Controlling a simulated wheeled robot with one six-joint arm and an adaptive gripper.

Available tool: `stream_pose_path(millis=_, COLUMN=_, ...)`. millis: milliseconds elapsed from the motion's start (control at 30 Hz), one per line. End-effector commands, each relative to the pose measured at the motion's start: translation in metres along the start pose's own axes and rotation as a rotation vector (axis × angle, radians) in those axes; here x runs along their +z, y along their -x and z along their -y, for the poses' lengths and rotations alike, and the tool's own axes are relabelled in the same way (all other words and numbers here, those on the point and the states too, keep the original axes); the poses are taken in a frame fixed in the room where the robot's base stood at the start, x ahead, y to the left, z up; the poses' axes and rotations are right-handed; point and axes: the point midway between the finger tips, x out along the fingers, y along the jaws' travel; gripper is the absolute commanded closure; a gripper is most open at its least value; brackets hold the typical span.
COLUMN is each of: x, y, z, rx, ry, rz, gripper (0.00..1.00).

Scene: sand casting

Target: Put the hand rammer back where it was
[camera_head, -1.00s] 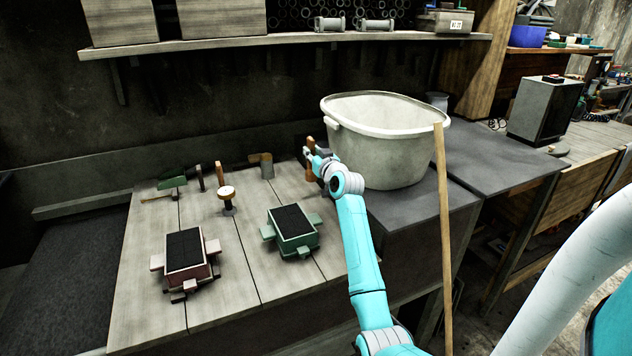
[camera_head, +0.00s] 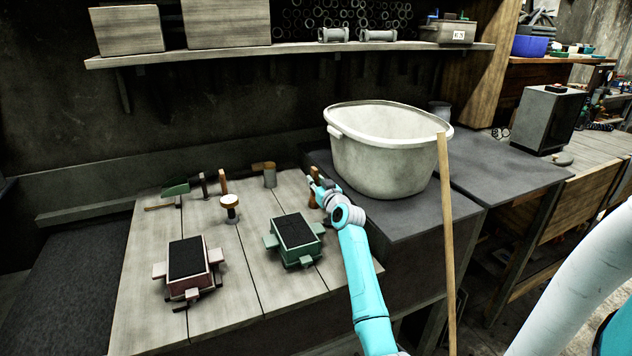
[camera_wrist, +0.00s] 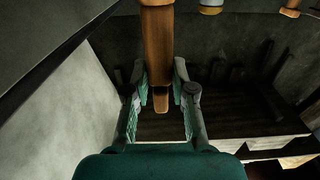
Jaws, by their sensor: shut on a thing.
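The hand rammer (camera_head: 313,174) is a brown wooden piece at the right end of the plank bench (camera_head: 255,285), beside the white tub, in the head view. My gripper (camera_head: 319,190) is at it there, and the arm partly covers it. In the wrist view my gripper (camera_wrist: 160,80) has its two green-padded fingers on either side of the rammer's wooden shaft (camera_wrist: 158,45) and is shut on it. The shaft's end shows between the fingers, and its other end runs out of the top of that view. I cannot tell whether the rammer touches the bench.
A green flask (camera_head: 295,238) and a red flask (camera_head: 188,268) stand on the bench. A round-topped tool (camera_head: 230,207), a mallet (camera_head: 267,172) and a green-bladed tool (camera_head: 175,188) are behind. The white tub (camera_head: 385,165) with a leaning pole (camera_head: 446,240) stands close on the right.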

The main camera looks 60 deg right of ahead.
Motion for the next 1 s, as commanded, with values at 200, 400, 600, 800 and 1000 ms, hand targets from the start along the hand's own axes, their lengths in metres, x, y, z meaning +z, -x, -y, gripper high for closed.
stream_pose_path(millis=200, x=0.0, y=0.0, z=0.0, rx=0.0, ry=0.0, rz=0.0, gripper=0.5)
stream_pose_path(millis=400, x=0.0, y=0.0, z=0.0, rx=0.0, ry=0.0, rz=0.0, gripper=0.5)
stream_pose_path(millis=600, x=-0.002, y=0.012, z=-0.001, rx=0.001, ry=-0.002, rz=-0.001, gripper=0.5)
stream_pose_path(millis=800, x=-0.001, y=0.05, z=-0.001, rx=0.001, ry=-0.001, rz=0.001, gripper=0.5)
stream_pose_path(millis=1000, x=-0.002, y=0.088, z=-0.001, rx=0.001, ry=0.0, rz=0.0, gripper=0.5)
